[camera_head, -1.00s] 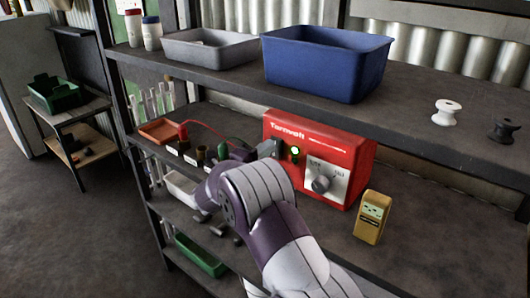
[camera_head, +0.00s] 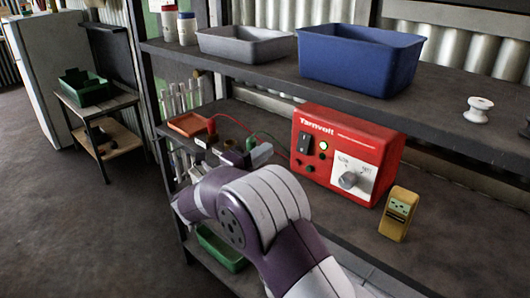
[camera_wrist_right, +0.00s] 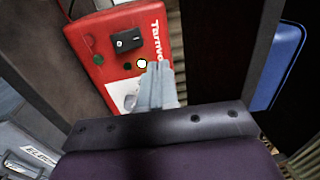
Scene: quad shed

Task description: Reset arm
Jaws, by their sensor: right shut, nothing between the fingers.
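My right arm rises from the bottom of the head view. Its gripper (camera_head: 262,154) is shut and empty, left of the red Tarnvolt power unit (camera_head: 372,150) on the middle shelf and apart from it. In the right wrist view the closed grey fingers (camera_wrist_right: 158,88) overlap part of the red unit's face (camera_wrist_right: 95,62). The unit's black switch (camera_wrist_right: 124,42) and a small bright round light (camera_wrist_right: 141,63) show beside them. A grey dial (camera_head: 348,180) sits on its pale panel. My left gripper is not in view.
A yellow meter (camera_head: 398,213) stands right of the unit. Red and green leads run toward terminals left of it, near an orange tray (camera_head: 189,124). The upper shelf holds a blue bin (camera_head: 358,60), a grey bin (camera_head: 245,44) and a white spool (camera_head: 478,109).

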